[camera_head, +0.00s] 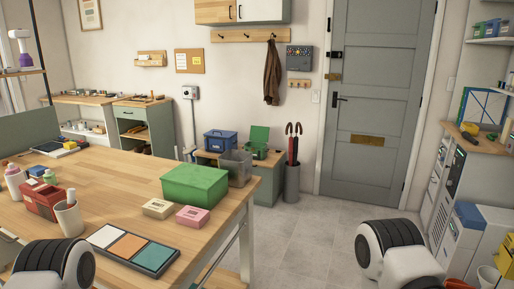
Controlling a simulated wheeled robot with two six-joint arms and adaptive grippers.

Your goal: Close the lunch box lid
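A small green box (257,152) with its lid (260,133) raised stands on the low cabinet (264,188) by the far wall. It looks like the lunch box. It is small and far off, and what is inside cannot be made out. The lid stands up at the back of the box. White and black parts of my arms show at the bottom left and bottom right. Neither of my grippers is in view.
A blue box (220,141) and a grey bin (236,168) are beside the green box. An umbrella stand (291,182) is to its right. The wooden table (120,183) with a large green box (194,187) fills the left foreground. Grey floor (310,235) is clear toward the door.

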